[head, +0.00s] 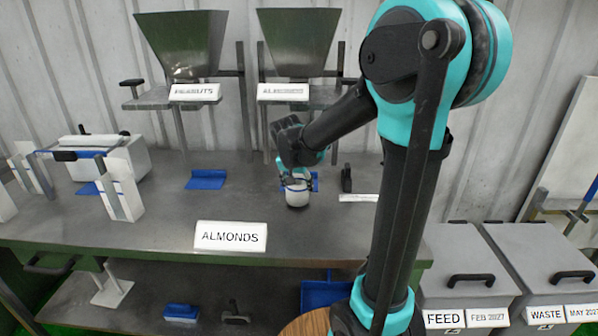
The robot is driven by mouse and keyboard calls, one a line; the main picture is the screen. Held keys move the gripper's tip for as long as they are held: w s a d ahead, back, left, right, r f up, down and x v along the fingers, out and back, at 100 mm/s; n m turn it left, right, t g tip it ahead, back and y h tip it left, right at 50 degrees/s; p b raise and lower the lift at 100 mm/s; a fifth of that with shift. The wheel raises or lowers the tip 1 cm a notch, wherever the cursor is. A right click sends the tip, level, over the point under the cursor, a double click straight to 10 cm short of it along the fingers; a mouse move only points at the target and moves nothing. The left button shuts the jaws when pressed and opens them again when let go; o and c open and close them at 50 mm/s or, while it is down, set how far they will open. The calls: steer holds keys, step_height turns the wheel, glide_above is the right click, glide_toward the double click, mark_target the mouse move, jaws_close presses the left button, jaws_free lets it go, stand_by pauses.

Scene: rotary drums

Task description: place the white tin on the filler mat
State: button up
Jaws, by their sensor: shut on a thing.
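My gripper (297,180) is shut on the white tin (297,194), which looks upright at the middle of the workbench. I cannot tell whether the tin touches the bench or hangs just above it. A blue mat (206,179) lies bare on the bench below the left hopper. A bit of blue (315,182) shows behind the tin below the right hopper, perhaps another mat, mostly hidden by the tin and gripper.
Two green hoppers (181,40) stand at the back, with labels PEANUTS and ALMONDS. An ALMONDS sign (231,236) stands at the bench's front edge. A sealer-like device (105,175) is at the left. A dark upright object (346,178) stands right of the tin. FEED (462,270) and WASTE (545,260) bins are right.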

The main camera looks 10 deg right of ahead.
steer(key=w, duration=0.3)
steer(key=w+d, duration=0.1)
steer(key=w, duration=0.3)
steer(key=w+d, duration=0.1)
steer(key=w, duration=0.2)
steer(key=shift+w, duration=0.4)
steer(key=shift+f, duration=0.3)
steer(key=shift+f, duration=0.1)
steer(key=o, duration=1.2)
steer(key=shift+s+r, duration=0.15)
steer(key=shift+r, duration=0.3)
glide_above(288, 201)
steer(key=shift+w+r, duration=0.2)
steer(key=shift+w, duration=0.1)
